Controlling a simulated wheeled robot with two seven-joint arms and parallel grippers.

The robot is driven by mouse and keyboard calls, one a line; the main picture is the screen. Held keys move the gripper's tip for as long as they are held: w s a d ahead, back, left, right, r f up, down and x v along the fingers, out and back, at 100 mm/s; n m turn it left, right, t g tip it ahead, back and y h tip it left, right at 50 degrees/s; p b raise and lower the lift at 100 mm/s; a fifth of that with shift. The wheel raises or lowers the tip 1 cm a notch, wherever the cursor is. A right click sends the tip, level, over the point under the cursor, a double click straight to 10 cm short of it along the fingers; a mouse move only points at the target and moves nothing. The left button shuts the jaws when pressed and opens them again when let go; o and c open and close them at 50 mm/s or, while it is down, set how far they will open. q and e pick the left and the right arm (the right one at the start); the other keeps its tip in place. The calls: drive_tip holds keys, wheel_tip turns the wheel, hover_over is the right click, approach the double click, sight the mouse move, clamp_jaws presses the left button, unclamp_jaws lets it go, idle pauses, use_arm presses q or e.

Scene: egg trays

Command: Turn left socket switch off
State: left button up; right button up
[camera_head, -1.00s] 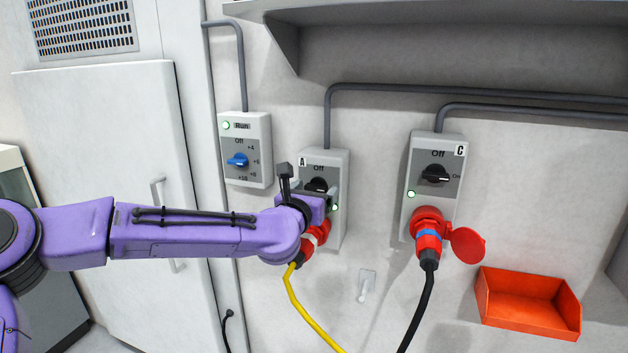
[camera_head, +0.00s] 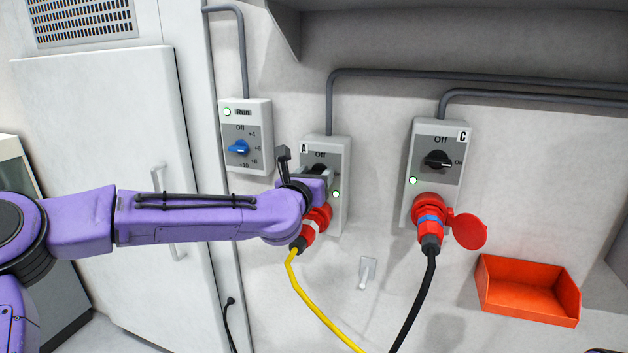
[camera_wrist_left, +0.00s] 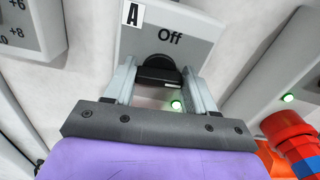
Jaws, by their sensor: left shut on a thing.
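The left socket box, labelled A (camera_head: 339,152), hangs on the wall with "Off" printed above its black rotary switch (camera_wrist_left: 158,62). The switch handle lies horizontal in the left wrist view, not pointing up at "Off". A green light (camera_head: 336,194) glows below the switch; it also shows in the left wrist view (camera_wrist_left: 176,105). My left gripper (camera_wrist_left: 158,74) is shut on the switch handle, one finger at each end. In the head view my wrist hides the box's lower left. A red plug (camera_head: 314,222) with a yellow cable sits in the socket below.
A control box marked "Run" (camera_head: 258,112) with a blue knob is at the left. Socket box C (camera_head: 452,150) with a black switch, green light and red plug is at the right. An orange bin (camera_head: 528,290) and a small hook (camera_head: 367,272) are lower down.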

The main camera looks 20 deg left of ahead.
use_arm(q)
drive_tip(key=n+b, duration=0.3)
drive_tip(key=b, duration=0.2)
drive_tip(key=f+n+b, duration=0.1)
drive_tip(key=n+b, duration=0.2)
drive_tip(key=b, duration=0.3)
drive_tip(key=shift+a+f+n, duration=0.1)
drive_tip(key=shift+a+n, duration=0.05)
drive_tip(key=shift+n, duration=0.25)
drive_tip(key=n+b, duration=0.8)
drive_tip(key=b, duration=0.4)
drive_tip(key=shift+b, duration=0.4)
drive_tip(key=shift+r+n+b, duration=0.25)
drive_tip(key=shift+n+b, duration=0.7)
drive_tip(key=shift+n, duration=0.15)
drive_tip(key=shift+r, duration=0.1)
drive_tip(key=o, duration=1)
drive_tip(key=shift+o, duration=0.2)
